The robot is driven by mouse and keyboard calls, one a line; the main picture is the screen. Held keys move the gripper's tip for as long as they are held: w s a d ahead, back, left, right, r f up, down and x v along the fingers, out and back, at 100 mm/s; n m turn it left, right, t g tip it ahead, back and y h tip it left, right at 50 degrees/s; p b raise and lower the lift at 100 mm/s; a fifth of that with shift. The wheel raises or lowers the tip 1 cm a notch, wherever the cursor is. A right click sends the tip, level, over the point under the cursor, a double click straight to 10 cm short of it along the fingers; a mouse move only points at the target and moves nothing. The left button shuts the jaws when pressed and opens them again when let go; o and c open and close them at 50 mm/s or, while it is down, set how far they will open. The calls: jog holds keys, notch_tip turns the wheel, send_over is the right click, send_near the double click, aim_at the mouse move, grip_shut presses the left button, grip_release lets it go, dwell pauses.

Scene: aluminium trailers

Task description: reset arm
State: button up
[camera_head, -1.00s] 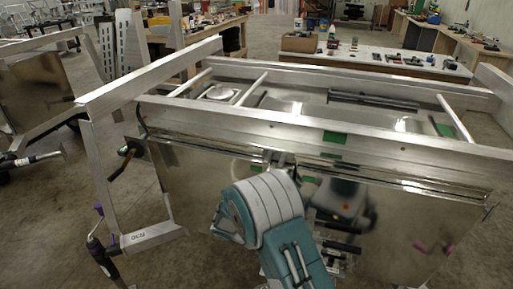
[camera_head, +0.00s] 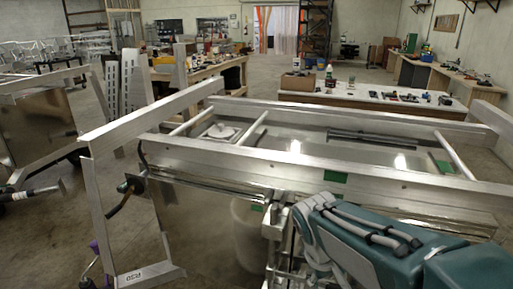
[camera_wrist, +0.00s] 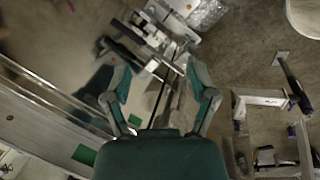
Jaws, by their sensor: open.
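My gripper (camera_wrist: 160,78) shows in the wrist view with its two teal and grey fingers spread apart. Nothing is held between them. Behind the gap lie a grey floor and metal parts (camera_wrist: 150,40). In the head view my teal and grey arm is at the lower right, folded in front of the aluminium trailer (camera_head: 300,165). My gripper cannot be made out clearly there. The trailer's rail also shows at the lower left of the wrist view (camera_wrist: 50,120), with green patches on it.
A slanted aluminium beam (camera_head: 150,110) juts out at the trailer's left. A pale bin-like shape (camera_head: 247,235) is by the trailer's front. A table with tools (camera_head: 375,98) stands behind. Another trailer (camera_head: 38,125) is at far left.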

jog(key=s+r+m+t+y, duration=0.2)
jog(key=s+r+m+t, duration=0.1)
jog(key=s, duration=0.7)
jog(key=shift+d+r+m+t+y, duration=0.4)
jog(key=shift+r+t, duration=0.4)
jog(key=shift+r, duration=0.3)
